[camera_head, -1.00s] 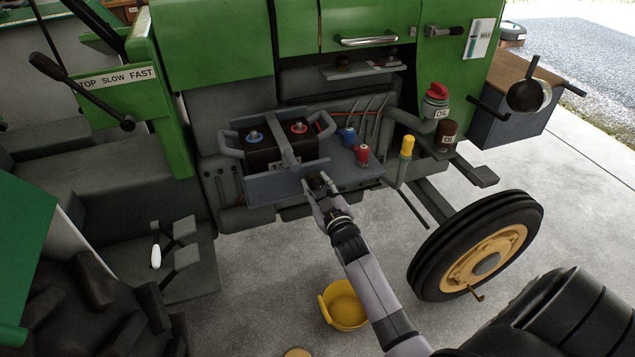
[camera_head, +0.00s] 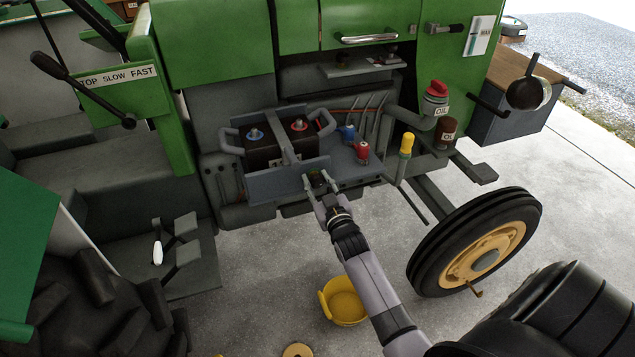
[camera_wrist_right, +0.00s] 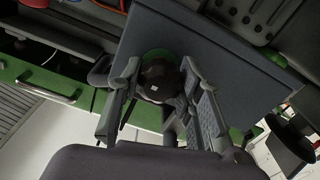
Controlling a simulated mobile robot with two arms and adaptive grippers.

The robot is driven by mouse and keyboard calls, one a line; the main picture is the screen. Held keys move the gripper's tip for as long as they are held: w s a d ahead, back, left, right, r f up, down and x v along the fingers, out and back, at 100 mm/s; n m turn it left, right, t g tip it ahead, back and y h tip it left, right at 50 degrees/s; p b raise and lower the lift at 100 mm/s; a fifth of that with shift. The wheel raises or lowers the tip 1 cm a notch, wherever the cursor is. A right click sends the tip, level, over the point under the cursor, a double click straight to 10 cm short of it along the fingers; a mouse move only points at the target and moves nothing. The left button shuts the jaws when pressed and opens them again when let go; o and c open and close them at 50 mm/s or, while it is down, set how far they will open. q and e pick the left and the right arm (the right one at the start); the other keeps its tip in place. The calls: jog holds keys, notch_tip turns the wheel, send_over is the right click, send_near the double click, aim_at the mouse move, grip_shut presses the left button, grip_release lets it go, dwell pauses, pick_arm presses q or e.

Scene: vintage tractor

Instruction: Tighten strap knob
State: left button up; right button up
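The dark round strap knob (camera_head: 317,180) is on the front of the grey battery tray (camera_head: 270,185), below the metal strap (camera_head: 287,150) that crosses the black battery (camera_head: 262,152). In the right wrist view the knob (camera_wrist_right: 158,78) faces me, with a green patch behind its edge. My right gripper (camera_head: 320,186) is at the knob. Its two fingers stand on either side, apart, with the knob between their tips; they look open, with little room around the knob. The right wrist view shows both fingers (camera_wrist_right: 160,75) too. My left gripper is not in view.
Right of the battery are a blue fitting (camera_head: 347,133), a red fitting (camera_head: 362,152) and a yellow-topped stick (camera_head: 406,146). Oil containers (camera_head: 446,132) stand farther right. The front wheel (camera_head: 477,245) is at right.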

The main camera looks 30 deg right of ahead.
jog(key=o, duration=0.5)
jog(key=shift+s+f, duration=0.1)
jog(key=v, duration=1.2)
jog(key=shift+f, duration=0.1)
jog(key=s+a+f+g+y, duration=0.1)
jog(key=s+a+f+g, duration=0.25)
jog(key=f, duration=0.75)
jog(key=s+a+f+n+g+y, duration=0.1)
jog(key=s+a+f+g+y, duration=0.2)
jog(key=f, duration=0.7)
jog(key=s+a+f+g, duration=0.1)
jog(key=s+a+f, duration=0.3)
jog(key=f, duration=0.7)
jog(key=s+f+g, duration=0.3)
jog(key=s+f, duration=0.2)
jog(key=s, duration=0.5)
jog(key=s+f+n+g, duration=0.1)
jog(key=s+f+g, duration=0.2)
jog(key=s, duration=0.7)
jog(key=s+f+g, duration=0.3)
jog(key=s+f, duration=0.5)
jog(key=s, duration=0.3)
jog(key=shift+a+f+n, duration=0.15)
jog(key=shift+a+n, duration=0.15)
jog(key=shift+a, duration=0.1)
